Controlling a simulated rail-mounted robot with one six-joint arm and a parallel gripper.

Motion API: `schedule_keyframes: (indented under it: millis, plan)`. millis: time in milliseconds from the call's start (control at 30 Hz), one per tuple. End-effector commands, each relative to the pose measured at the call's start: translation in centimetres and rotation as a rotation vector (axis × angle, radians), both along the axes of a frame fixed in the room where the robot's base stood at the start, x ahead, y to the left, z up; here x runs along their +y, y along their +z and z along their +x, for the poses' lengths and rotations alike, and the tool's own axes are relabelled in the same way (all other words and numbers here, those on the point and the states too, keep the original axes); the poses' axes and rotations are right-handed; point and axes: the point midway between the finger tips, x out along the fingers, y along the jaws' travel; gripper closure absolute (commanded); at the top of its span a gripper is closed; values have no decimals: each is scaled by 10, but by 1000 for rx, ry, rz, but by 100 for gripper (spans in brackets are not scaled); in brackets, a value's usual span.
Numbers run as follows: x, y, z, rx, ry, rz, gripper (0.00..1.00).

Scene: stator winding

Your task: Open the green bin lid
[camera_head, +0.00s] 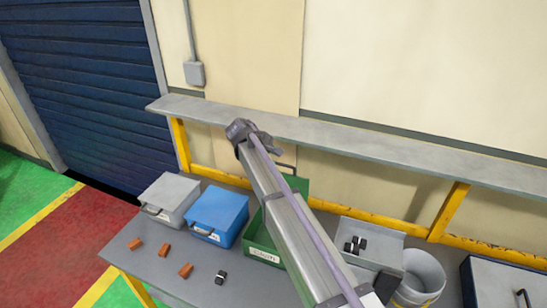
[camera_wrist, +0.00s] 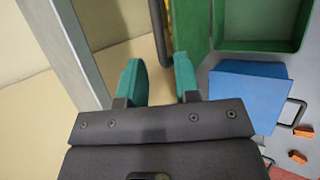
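The green bin (camera_head: 262,250) stands on the grey table, partly hidden behind my arm. Its lid (camera_head: 302,186) stands raised at the back, with a handle at its top edge. The wrist view shows the open inside of the bin (camera_wrist: 262,45), the upright lid (camera_wrist: 187,25) and the dark lid handle (camera_wrist: 161,35). My gripper (camera_wrist: 158,75) has two teal fingers, apart with nothing between them. The handle lies just beyond the fingertips, and the fingers look clear of it. In the head view my arm hides the fingers.
A blue bin (camera_head: 217,212) and a grey bin (camera_head: 170,198), both closed, stand left of the green one. An open grey bin (camera_head: 370,237) with black parts and a white bucket (camera_head: 422,275) stand right. A shelf (camera_head: 335,132) runs above. Orange blocks (camera_head: 165,250) lie in front.

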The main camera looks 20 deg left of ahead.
Motion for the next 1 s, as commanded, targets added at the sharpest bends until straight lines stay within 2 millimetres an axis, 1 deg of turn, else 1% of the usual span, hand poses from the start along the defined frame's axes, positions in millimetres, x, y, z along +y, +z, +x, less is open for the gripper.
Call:
schedule_keyframes:
  millis: [33, 67, 100, 167, 200, 267, 300, 333, 467, 500, 567, 633, 700, 800, 900, 1000]
  plan:
    - [3, -12, -3, 0, 5, 0, 75]
    - [6, -19, -5, 0, 9, 0, 78]
    - [8, -31, -12, 0, 17, 0, 82]
    - [6, -52, -29, -8, 33, -7, 87]
    - [2, -65, -42, -31, 49, -21, 91]
    - [-7, -81, -60, -124, 41, -9, 97]
    - [-14, -90, -72, -223, 7, 33, 100]
    - [-19, -92, -80, -304, -27, 79, 100]
    - [-31, -89, -103, -618, -159, 344, 100]
    - [-35, -87, -110, -705, -198, 451, 100]
    - [-39, -81, -120, -824, -256, 638, 100]
    - [-43, -68, -130, -934, -324, 886, 100]
    - [-44, -50, -134, -997, -389, 1130, 100]
    - [-36, -40, -134, -1011, -478, 1398, 100]
    - [-31, -38, -133, -994, -551, 1536, 100]
    - [-31, -38, -132, -991, -580, 1570, 100]
